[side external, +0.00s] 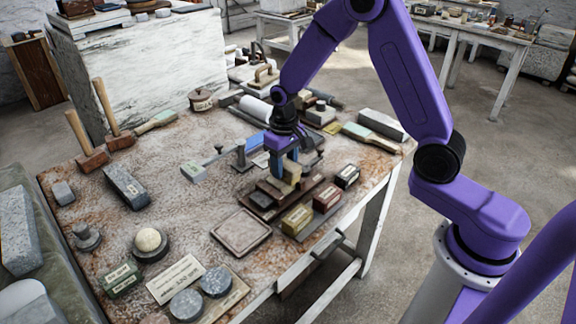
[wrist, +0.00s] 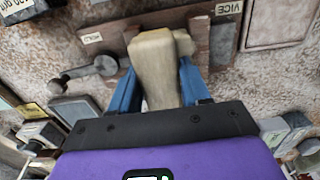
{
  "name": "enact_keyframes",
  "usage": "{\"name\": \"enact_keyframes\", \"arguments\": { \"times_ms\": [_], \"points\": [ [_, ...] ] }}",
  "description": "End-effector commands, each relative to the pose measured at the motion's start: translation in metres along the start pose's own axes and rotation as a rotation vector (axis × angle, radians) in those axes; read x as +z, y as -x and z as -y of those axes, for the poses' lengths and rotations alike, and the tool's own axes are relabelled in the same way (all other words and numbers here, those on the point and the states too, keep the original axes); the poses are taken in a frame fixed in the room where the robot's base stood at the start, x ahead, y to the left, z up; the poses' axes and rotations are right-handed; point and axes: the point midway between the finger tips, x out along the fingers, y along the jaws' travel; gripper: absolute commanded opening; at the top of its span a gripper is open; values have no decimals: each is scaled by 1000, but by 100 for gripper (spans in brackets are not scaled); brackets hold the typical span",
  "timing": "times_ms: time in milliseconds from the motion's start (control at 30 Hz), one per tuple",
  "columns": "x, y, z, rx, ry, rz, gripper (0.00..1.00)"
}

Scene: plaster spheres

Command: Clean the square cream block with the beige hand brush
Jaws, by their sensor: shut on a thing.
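My gripper (side external: 281,160) is over the dark wooden vice (side external: 262,200) near the table's right edge, fingers pointing down. In the wrist view, its blue fingers (wrist: 157,80) are shut on a beige, tapered piece (wrist: 153,60), which looks like the beige hand brush. Its bristles are not visible. A smaller cream piece (wrist: 184,42) shows just behind it, probably the square cream block, mostly hidden. In the side view, a cream-beige shape (side external: 291,172) shows below the fingers at the vice. I cannot tell there which part is brush and which is block, or whether they touch.
Labelled yellow (side external: 297,219) and red (side external: 327,198) boxes stand close by on the right. A square tray (side external: 241,232) lies in front. A green-and-beige brush (side external: 376,137) lies behind. The table's middle left is fairly clear.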

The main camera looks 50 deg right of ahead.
Motion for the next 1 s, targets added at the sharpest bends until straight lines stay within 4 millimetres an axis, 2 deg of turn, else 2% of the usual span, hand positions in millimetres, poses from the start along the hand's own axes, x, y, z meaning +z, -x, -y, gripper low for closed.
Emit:
{"name": "enact_keyframes", "arguments": {
  "times_ms": [200,467,1000],
  "points": [
    [-12,0,0,0,0,0,22],
    [-12,-1,0,0,1,0,22],
    [10,0,0,0,1,0,22]
  ]
}}
